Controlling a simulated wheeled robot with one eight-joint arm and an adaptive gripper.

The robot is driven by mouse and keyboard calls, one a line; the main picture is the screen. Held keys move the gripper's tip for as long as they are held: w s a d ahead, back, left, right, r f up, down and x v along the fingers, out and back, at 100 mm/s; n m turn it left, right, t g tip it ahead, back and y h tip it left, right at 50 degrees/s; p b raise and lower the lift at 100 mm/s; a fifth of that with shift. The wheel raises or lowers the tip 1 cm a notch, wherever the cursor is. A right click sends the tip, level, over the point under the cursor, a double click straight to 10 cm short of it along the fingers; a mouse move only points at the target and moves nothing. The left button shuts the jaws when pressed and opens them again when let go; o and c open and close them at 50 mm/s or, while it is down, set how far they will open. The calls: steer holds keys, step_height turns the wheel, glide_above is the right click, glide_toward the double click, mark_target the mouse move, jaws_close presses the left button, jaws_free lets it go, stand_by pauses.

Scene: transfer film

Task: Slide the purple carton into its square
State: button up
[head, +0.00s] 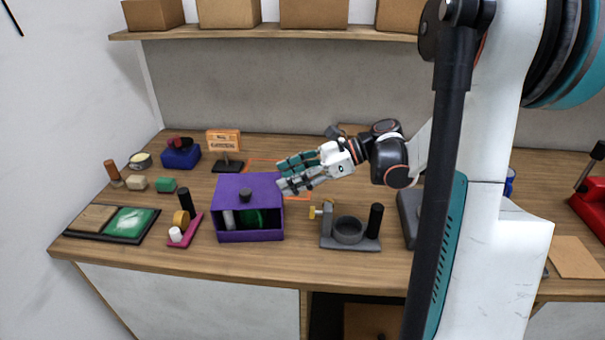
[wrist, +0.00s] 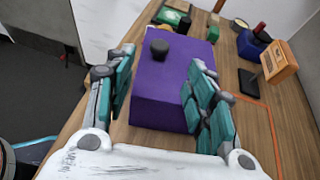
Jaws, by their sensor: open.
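The purple carton (head: 250,208) stands upright near the front of the worktop, with a black knob on its lid and an open front showing a pale and a green thing inside. It also fills the middle of the wrist view (wrist: 165,95). An orange outlined square (head: 263,160) lies on the wood behind and right of the carton, partly hidden by my gripper and the carton; one line shows in the wrist view (wrist: 267,125). My gripper (head: 281,176) is open and empty at the carton's right side, fingers toward it. I cannot tell whether they touch.
A grey fixture with a ring (head: 348,232) stands right of the carton. A magenta stand (head: 186,231) with a black post is to the left. An orange sign (head: 223,141) on a black base and a blue bin (head: 181,158) stand behind. A wooden shelf (head: 270,33) with boxes hangs above.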

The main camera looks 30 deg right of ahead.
mark_target(249, 191)
steer(key=b+x, duration=0.2)
steer(key=x, duration=0.8)
jaws_close()
